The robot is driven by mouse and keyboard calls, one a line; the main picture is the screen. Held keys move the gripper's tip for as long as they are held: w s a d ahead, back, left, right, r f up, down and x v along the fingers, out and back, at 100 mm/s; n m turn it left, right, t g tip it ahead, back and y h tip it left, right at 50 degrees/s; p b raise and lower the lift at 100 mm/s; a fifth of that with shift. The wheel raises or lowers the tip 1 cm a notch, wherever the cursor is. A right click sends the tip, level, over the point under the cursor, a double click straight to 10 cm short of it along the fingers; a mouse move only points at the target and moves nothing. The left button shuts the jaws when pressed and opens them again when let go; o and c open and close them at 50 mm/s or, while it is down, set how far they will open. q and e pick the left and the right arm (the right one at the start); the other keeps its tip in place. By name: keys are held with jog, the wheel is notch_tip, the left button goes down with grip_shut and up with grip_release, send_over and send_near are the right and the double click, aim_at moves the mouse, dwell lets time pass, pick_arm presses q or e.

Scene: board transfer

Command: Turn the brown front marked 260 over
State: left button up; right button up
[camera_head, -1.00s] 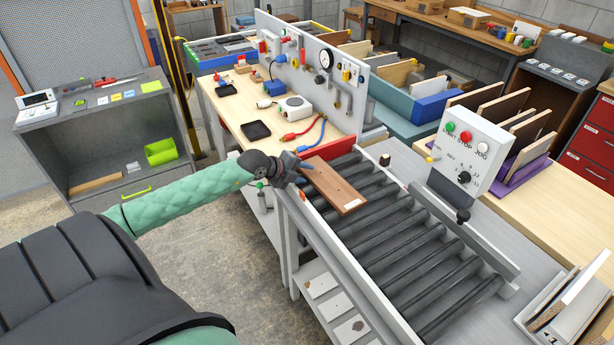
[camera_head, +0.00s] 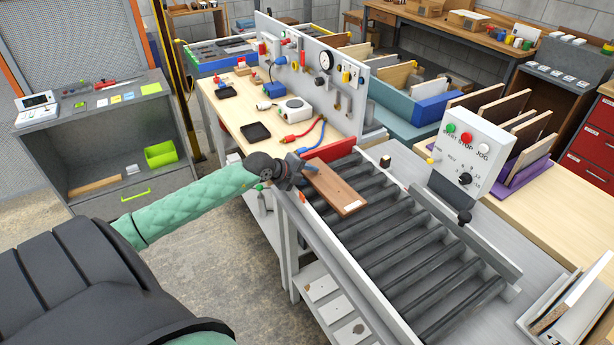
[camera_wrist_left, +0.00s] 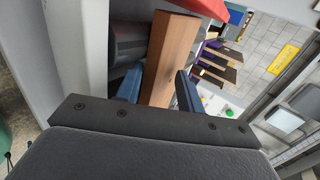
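My left gripper (camera_head: 309,168) is at the board's left end, just above the conveyor's side rail. In the left wrist view, the brown board (camera_wrist_left: 173,55) shows between the two blue fingers of my left gripper (camera_wrist_left: 162,80). The fingers stand apart, with a light sliver beside the right one; whether they touch the board is unclear. My right gripper is not in view.
The roller conveyor (camera_head: 428,262) is bare toward the front right. A control box with buttons (camera_head: 472,150) stands behind it. A workbench with a gauge panel (camera_head: 335,85) adjoins its far end. A grey cabinet (camera_head: 110,150) stands at the left.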

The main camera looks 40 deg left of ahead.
pick_arm(q)
jog(key=shift+w+r+t+b, duration=0.15)
jog(key=shift+r+t+b, duration=0.25)
jog(key=shift+b, duration=0.05)
jog(key=shift+d, duration=0.1)
jog(key=shift+w+r+t+h+b, duration=0.15)
jog(key=shift+r+t+h+b, duration=0.25)
jog(key=shift+t+b, duration=0.25)
jog(key=shift+w+d+r+t+b, duration=0.1)
jog(key=shift+w+r+t+b, duration=0.2)
jog(key=shift+b, duration=0.4)
jog(key=shift+s+r+t, duration=0.1)
jog(key=shift+r+t, duration=0.1)
jog(key=shift+t, duration=0.05)
jog(key=shift+c, duration=1.4)
